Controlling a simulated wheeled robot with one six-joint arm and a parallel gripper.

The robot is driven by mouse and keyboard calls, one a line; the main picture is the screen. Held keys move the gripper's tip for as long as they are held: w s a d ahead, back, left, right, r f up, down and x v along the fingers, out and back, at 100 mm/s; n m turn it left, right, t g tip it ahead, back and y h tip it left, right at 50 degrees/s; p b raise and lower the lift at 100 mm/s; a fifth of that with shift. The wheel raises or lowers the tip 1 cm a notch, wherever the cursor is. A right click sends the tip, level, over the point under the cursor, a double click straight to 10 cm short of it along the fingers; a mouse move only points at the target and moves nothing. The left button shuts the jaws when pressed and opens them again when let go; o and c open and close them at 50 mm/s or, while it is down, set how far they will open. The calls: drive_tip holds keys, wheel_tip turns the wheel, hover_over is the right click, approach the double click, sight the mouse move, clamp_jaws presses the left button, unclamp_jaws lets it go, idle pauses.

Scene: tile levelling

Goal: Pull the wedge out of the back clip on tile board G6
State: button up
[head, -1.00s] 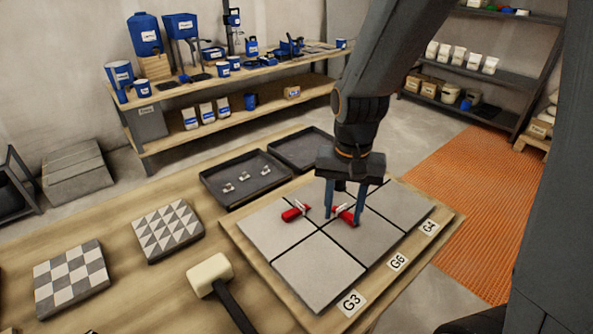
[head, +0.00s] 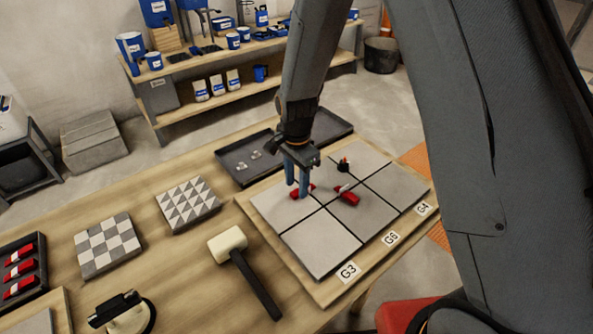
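The tile board (head: 318,246) lies on the bench, with grey tiles split by dark seams. The G6 label (head: 390,238) is midway along its front edge, between the G3 label (head: 348,272) and the G4 label (head: 422,208). One red wedge (head: 309,188) lies at the left part of the tiles. A second red wedge (head: 348,197) sits near the middle. My gripper (head: 297,192) points down at the left wedge, fingers apart and partly covering it. I cannot tell whether they grip it. The clips are too small to make out clearly.
A small dark object with an orange top (head: 344,165) stands toward the back of the tiles. A white-headed mallet (head: 228,243) lies left of the board. A dark tray (head: 240,171) with small pale clips is behind it. Patterned sample boards (head: 188,203) lie further left.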

drive_tip(key=shift+f, duration=1.05)
clamp_jaws()
